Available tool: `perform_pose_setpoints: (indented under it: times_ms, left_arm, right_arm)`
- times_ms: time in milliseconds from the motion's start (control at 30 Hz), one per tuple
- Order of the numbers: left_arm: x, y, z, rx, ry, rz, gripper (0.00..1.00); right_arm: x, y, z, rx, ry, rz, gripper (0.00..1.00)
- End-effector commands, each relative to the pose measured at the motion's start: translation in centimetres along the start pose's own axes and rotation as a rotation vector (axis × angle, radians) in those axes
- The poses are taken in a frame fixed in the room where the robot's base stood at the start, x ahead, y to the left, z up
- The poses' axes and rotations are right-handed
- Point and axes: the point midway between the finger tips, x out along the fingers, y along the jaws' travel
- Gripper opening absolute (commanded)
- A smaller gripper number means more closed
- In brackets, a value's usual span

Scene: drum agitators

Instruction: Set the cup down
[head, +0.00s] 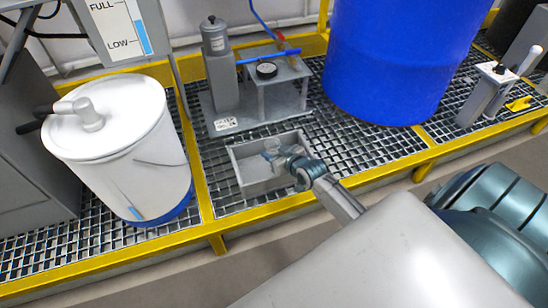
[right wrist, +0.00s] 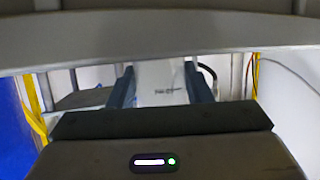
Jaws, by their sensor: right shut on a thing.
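A small, pale, clear-looking cup (head: 272,147) is over the grey open-topped tray (head: 237,170) on the grating. My right gripper (head: 284,155) reaches in from the lower right and is shut on the cup. In the right wrist view the two dark fingers (right wrist: 160,88) stand on either side of a pale surface (right wrist: 160,72), which looks like the cup. Whether the cup's bottom touches the tray floor cannot be told. My left gripper is in neither view.
Behind the tray stands a grey pump unit (head: 228,75) with a gauge. A white drum (head: 130,150) is at the left, a large blue drum (head: 395,60) at the right. A yellow rail (head: 240,215) edges the grating. Bare grating lies right of the tray.

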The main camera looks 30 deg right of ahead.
Motion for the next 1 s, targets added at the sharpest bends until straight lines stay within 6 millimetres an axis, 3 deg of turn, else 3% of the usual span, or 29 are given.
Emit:
perform_pose_setpoints:
  times_ms: [33, 100, 333, 833, 867, 967, 1000]
  left_arm:
    - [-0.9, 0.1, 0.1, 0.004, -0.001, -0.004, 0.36]
    - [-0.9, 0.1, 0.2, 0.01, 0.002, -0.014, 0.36]
    - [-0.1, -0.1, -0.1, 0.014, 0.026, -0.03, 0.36]
    - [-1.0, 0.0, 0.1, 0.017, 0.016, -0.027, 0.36]
    - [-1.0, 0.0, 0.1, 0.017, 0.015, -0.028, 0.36]
    - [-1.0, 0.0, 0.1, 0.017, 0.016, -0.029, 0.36]
    - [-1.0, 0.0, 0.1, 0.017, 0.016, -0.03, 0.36]
  right_arm:
    - [0.6, 0.0, 1.3, 0.001, 0.0, 0.0, 0.22]
    - [0.7, 0.0, 1.7, 0.0, 0.0, 0.0, 0.22]
    - [0.6, 0.0, 1.5, -0.001, 0.001, 0.0, 0.22]
    - [1.1, 0.0, 2.6, 0.0, 0.0, 0.0, 0.22]
    - [1.1, 0.0, 2.7, 0.0, 0.0, 0.001, 0.47]
    - [1.1, 0.0, 2.7, -0.001, -0.002, 0.001, 0.67]
    - [1.1, 0.0, 2.8, -0.001, -0.002, 0.001, 0.67]
